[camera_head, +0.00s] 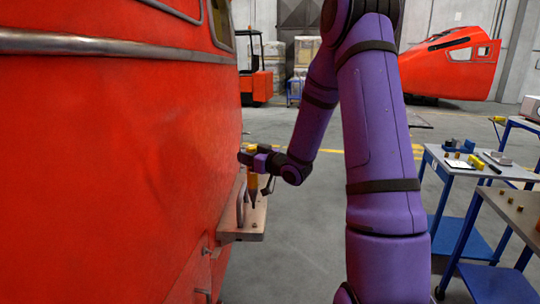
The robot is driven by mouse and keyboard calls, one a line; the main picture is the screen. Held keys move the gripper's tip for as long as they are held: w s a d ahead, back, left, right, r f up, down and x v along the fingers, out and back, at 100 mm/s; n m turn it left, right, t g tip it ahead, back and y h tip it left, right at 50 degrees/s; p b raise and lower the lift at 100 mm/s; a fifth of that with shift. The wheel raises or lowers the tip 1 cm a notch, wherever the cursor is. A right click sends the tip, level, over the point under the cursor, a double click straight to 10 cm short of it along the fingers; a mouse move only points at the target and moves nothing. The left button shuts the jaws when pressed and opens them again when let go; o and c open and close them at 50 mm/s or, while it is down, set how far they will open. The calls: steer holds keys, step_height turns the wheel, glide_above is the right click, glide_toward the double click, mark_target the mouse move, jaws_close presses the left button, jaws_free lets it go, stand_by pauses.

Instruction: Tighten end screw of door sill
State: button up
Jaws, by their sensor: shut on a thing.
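The door sill (250,224) is a pale metal plate that juts from the side of the red train nosecone (110,170), left of centre. My gripper (251,160) is above the sill, close to the red wall. It is shut on a yellow tool (253,182), which looks like a screwdriver, held upright with its narrow end down. The tool's lower end is over the sill. I cannot tell whether it touches a screw. Small dark marks show on the sill, but the end screw is too small to make out.
A grey metal loop (241,207) stands at the sill, left of the tool. Blue-framed tables (474,168) with small parts are at the right. Another red nosecone (450,62) and a red forklift (256,82) are at the back. The grey floor beyond the sill is clear.

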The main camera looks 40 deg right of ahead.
mark_target(255, 178)
steer(key=shift+s+a, duration=0.2)
steer(key=shift+s, duration=0.25)
steer(key=shift+f, duration=3.55)
stand_by(1.7)
